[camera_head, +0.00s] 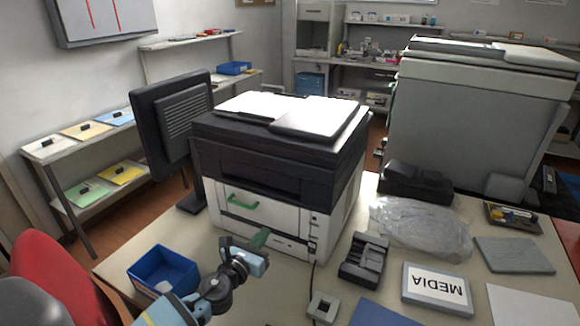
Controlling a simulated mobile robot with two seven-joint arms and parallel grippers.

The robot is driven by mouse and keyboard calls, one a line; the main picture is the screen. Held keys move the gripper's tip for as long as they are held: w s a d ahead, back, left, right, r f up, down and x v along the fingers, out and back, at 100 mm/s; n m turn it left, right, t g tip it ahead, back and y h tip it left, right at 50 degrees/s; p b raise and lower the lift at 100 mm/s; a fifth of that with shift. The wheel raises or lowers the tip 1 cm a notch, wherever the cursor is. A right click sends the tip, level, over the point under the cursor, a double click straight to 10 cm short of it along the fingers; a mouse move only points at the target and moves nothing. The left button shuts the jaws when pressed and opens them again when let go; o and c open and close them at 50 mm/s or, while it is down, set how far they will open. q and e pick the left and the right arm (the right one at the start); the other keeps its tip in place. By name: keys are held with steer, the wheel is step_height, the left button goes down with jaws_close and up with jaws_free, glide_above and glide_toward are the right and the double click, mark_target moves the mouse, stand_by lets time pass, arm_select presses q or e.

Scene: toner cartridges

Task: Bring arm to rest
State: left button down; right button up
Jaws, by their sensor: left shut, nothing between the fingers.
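My left arm comes in from the bottom left. Its gripper (257,245) is shut and empty, held over the table just in front of the printer's lower front. A grey-green piece shows at its tip; I cannot tell whether the gripper touches the printer. The black and white printer (290,165) stands on the table, with a green handle (243,201) on its white front panel. My right gripper is out of view.
A blue bin (163,272) stands on the table left of my arm. A dark cartridge-like part (364,260), a clear plastic bag (420,228) and a MEDIA box (437,287) lie to the right. A red chair (62,285) is at the lower left. Bare table (255,302) shows beside my wrist.

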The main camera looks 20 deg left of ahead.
arm_select(q)
steer(key=shift+s, duration=0.45)
